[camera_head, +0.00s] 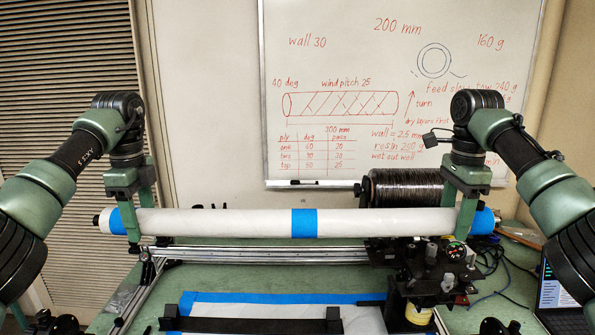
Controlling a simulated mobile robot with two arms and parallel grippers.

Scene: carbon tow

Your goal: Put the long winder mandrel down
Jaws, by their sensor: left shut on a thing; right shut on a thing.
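The long winder mandrel (230,223) is a white tube with blue bands at both ends and at its middle. It lies level across the view, in front of and above the winder's metal rail (270,254). My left gripper (132,222) is shut on it near its left end, just inside the blue band. My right gripper (466,220) is shut on it near its right end. Whether the mandrel touches anything below it cannot be told.
A dark tow spool (405,187) stands behind the mandrel's right part. A black carriage with a yellow part (418,312) sits on the rail at the right. A black bar (250,325) lies on a blue-edged white sheet (355,299) in front. A laptop (558,295) and cables are at the right.

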